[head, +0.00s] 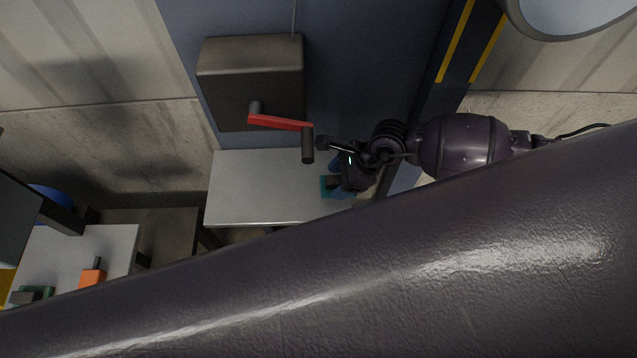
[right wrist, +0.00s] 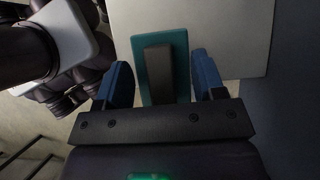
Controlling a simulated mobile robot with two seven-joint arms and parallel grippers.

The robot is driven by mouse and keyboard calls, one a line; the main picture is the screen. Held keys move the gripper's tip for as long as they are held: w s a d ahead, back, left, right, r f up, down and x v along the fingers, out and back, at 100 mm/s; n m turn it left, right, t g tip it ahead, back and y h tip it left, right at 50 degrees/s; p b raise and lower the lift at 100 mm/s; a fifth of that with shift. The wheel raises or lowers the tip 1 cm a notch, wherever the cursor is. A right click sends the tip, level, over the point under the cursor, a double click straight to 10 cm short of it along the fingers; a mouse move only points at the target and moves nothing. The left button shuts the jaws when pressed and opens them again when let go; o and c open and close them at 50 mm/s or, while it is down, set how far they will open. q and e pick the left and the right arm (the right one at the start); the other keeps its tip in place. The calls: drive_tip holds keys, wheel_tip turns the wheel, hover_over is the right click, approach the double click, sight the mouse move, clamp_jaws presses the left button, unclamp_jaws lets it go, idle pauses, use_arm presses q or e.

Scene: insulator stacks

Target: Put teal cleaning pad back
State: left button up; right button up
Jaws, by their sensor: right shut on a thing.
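The teal cleaning pad (head: 325,188) is at the right end of a light grey table in the head view. In the right wrist view, the teal pad (right wrist: 181,45) lies between the two blue fingers, with a dark grey block-shaped handle (right wrist: 158,72) on it. My right gripper (head: 335,180) is shut on the pad, and it also shows in the right wrist view (right wrist: 160,68). The pad is over the light table surface; I cannot tell whether it touches it. My left gripper is not in view.
The light table (head: 262,190) is otherwise bare. A dark box (head: 250,80) with a red crank handle (head: 280,122) is above it in the picture, close to my right arm. A second light table (head: 75,248) at lower left holds an orange-topped item (head: 92,278) and a green-and-dark item (head: 30,295).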

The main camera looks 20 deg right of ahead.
sight(321, 186)
drive_tip(key=a, duration=0.2)
drive_tip(key=w+a, duration=0.1)
drive_tip(key=a, duration=0.1)
drive_tip(key=shift+w+a+p, duration=0.2)
drive_tip(key=shift+a+p, duration=0.05)
drive_tip(key=shift+p, duration=0.05)
wheel_tip(321, 186, down, 3)
drive_tip(key=shift+f, duration=0.25)
drive_tip(key=shift+f, duration=0.2)
drive_tip(key=o, duration=0.8)
drive_tip(key=shift+o, duration=0.2)
drive_tip(key=shift+r, duration=0.1)
